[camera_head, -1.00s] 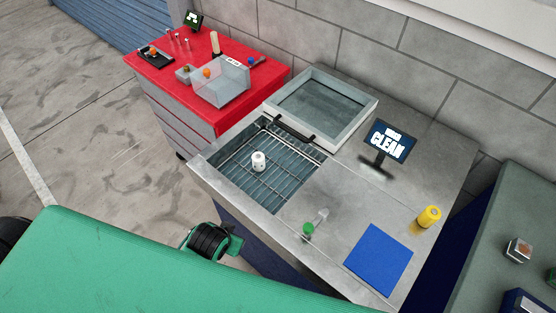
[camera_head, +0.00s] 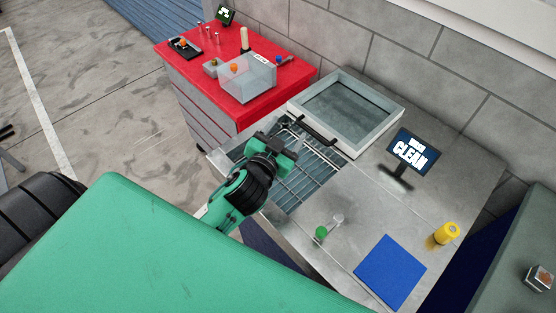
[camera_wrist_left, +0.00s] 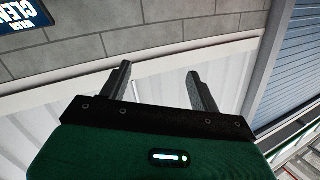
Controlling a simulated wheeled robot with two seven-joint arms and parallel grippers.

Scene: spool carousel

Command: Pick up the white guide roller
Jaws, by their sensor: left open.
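The white guide roller is not visible now; my left gripper (camera_head: 284,145) and wrist cover the part of the sunken wire-rack basin (camera_head: 312,175) where it stood in the earlier head view. My left gripper is over that basin. In the left wrist view its two fingers (camera_wrist_left: 158,72) are spread apart with nothing between them. That view faces the wall, and no roller shows in it. My right gripper is not in view.
A screen (camera_head: 413,149), yellow cylinder (camera_head: 447,234), blue mat (camera_head: 390,272) and green-ended item (camera_head: 321,233) are on the steel counter. A red cabinet (camera_head: 190,75) with a clear bin (camera_head: 248,78) stands behind left.

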